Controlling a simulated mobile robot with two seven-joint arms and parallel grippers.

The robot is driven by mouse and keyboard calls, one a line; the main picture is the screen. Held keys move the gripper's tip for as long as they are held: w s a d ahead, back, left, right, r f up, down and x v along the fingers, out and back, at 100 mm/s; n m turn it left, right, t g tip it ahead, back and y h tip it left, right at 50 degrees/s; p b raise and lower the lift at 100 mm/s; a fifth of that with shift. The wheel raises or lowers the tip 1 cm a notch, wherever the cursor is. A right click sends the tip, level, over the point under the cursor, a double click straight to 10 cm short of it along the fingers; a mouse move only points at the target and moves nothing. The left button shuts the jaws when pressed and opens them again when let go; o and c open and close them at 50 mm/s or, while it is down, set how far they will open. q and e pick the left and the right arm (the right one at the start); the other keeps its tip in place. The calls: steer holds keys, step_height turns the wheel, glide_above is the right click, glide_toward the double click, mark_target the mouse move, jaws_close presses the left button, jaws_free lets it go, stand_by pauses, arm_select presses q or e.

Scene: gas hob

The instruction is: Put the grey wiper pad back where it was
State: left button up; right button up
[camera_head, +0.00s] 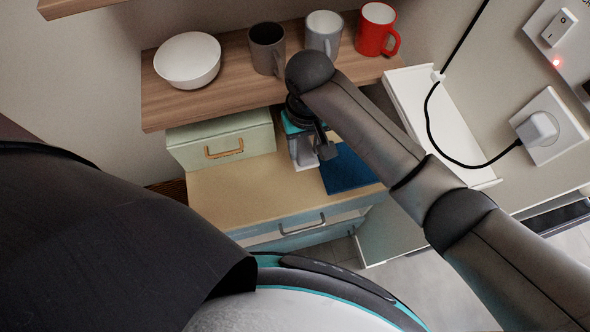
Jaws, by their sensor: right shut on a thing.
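My right gripper (314,152) hangs below the wooden shelf, over the tan top of the low cabinet, with its wrist bent downward. It is shut on a small pale grey block (302,154), which looks like the grey wiper pad. The block is partly hidden by the dark finger and the arm. I cannot tell whether its lower edge touches the cabinet top. A dark blue flat pad or cloth (346,172) lies on the cabinet top just right of the gripper. My left gripper is not in view.
The wooden shelf (215,98) holds a white bowl (188,60), a dark mug (266,48), a grey mug (323,32) and a red mug (375,30). A pale green box (220,140) stands at the cabinet's back left. The tan top (235,190) in front is clear. A cable (432,115) hangs right.

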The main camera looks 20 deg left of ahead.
step_height(320, 180, down, 14)
steer(key=b, duration=0.8)
steer(key=shift+s+d, duration=0.1)
steer(key=shift+d, duration=0.05)
step_height(320, 180, down, 5)
steer(key=b, duration=0.5)
steer(key=shift+b, duration=0.35)
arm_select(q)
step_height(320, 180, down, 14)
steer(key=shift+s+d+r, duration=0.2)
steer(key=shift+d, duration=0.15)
arm_select(e)
steer(key=shift+r, duration=0.15)
steer(key=o, duration=1.2)
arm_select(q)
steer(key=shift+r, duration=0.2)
arm_select(e)
steer(key=shift+r, duration=0.1)
